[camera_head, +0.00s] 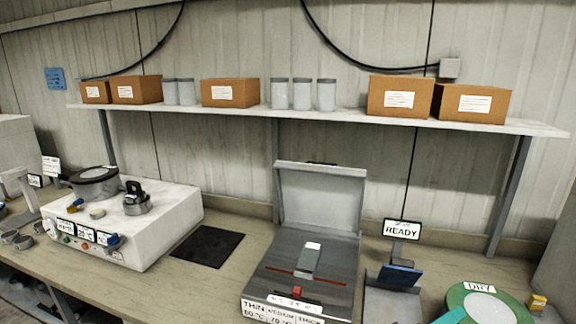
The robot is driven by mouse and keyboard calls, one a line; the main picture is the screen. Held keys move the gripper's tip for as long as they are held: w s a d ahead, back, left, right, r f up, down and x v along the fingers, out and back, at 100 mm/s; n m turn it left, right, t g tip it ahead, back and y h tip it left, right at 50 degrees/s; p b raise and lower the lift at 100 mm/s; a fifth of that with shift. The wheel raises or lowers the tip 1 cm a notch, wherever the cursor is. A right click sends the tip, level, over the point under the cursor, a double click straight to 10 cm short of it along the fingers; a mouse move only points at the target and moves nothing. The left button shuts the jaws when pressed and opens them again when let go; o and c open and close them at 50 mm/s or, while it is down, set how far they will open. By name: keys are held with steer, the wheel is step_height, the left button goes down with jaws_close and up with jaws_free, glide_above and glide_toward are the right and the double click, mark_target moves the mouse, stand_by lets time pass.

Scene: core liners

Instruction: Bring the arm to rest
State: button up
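Neither my arm nor my gripper shows in the head view, so whether the gripper is open or shut is hidden from me. The bench (232,213) stretches across the lower part of the view. On it stands a dark flat device (335,268) with its grey lid (320,200) raised.
A white control box (160,220) stands at left, with a black mat (207,246) beside it. A READY sign (401,229) and a green round dish (464,297) are at right. A shelf (345,118) with boxes and canisters overhangs the bench.

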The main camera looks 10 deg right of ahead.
steer(key=s+a+f+n+t+y, duration=0.1)
steer(key=a+f+n+t+y, duration=0.4)
steer(key=a+f, duration=0.5)
steer(key=s+a+f+n+t+y, duration=0.1)
steer(key=a+f+n+t+y, duration=0.3)
steer(key=a+f+t, duration=0.6)
steer(key=s+a+f+m+g+y, duration=0.1)
steer(key=s+a+m+g+y, duration=0.2)
steer(key=s+a, duration=1.9)
steer(key=m+y, duration=0.3)
steer(key=y, duration=0.1)
steer(key=shift+s+a+f+m+y, duration=0.2)
steer(key=shift+s+f+m+y, duration=0.1)
steer(key=shift+s, duration=0.1)
